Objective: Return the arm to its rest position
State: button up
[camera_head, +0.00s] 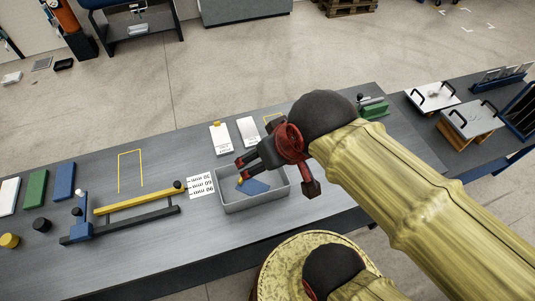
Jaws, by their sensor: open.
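My arm, yellow with dark joints, reaches in from the lower right in the head view. My gripper (243,168) is open and hangs over the back left part of a grey open bin (256,204) on the table. A blue piece (256,187) lies tilted inside the bin, below the fingers. A small yellow bit (240,180) shows beside it. Nothing is seen between the fingers, though their tips are small here. The arm and gripper hide part of the bin's back right and the table behind it.
On the grey table (110,240), a blue-and-black fixture with a yellow bar (140,203) stands left of the bin. Printed cards (201,185) lie between them. White plates (220,138) lie behind the bin. A side table (468,119) is at right.

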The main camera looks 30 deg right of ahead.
notch_tip(320, 180, down, 11)
jog(key=b, duration=1.1)
dwell(0.3)
